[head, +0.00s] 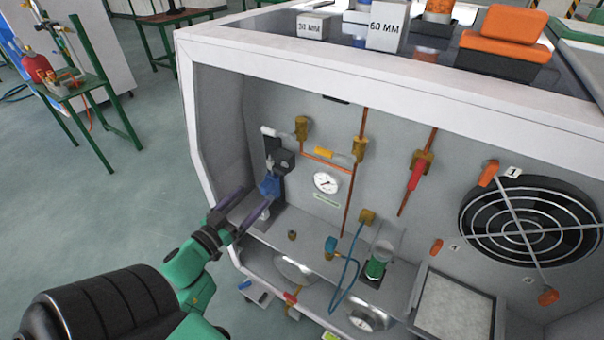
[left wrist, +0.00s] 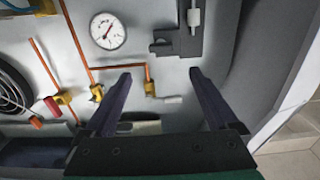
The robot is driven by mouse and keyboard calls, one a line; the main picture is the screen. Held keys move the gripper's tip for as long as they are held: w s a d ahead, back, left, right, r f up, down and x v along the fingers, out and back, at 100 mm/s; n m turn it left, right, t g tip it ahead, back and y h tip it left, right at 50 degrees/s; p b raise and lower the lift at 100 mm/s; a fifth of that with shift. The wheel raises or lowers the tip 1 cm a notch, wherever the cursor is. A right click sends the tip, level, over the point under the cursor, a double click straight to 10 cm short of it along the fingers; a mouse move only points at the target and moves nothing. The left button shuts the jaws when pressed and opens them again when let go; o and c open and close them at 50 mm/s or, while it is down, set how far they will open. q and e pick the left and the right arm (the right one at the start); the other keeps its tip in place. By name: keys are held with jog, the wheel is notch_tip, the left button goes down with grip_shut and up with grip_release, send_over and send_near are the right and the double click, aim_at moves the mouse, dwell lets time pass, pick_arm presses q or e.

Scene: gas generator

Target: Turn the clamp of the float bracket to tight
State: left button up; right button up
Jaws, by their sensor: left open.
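The float bracket (head: 283,160) is a dark block on a dark vertical plate, at the left of the cabinet's back wall. A blue part (head: 270,185), possibly the clamp, sits just below it, near my gripper's tips. In the left wrist view, which looks upside down, the dark bracket (left wrist: 180,45) is beyond the fingertips, with a small white cylinder (left wrist: 195,17) on its plate. My left gripper (head: 257,198) is open at the cabinet's left opening; its purple fingers (left wrist: 160,76) are spread with nothing between them. I cannot tell the clamp's setting. My right gripper is out of view.
Copper pipes with brass valves (head: 302,128) and a round gauge (head: 326,183) are right of the bracket. The cabinet's white left edge (head: 198,135) is close to my left arm. A fan (head: 530,222) is at the right. Open floor lies left.

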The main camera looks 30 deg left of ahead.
pick_arm(q)
send_near(278, 171)
jog(key=w, duration=0.9)
jog(key=shift+w+a+b, duration=0.1)
jog(key=shift+w+b, duration=0.2)
jog(key=shift+b, duration=0.05)
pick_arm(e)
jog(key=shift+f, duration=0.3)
pick_arm(q)
jog(key=c, duration=1.4)
jog(key=shift+o, duration=0.2)
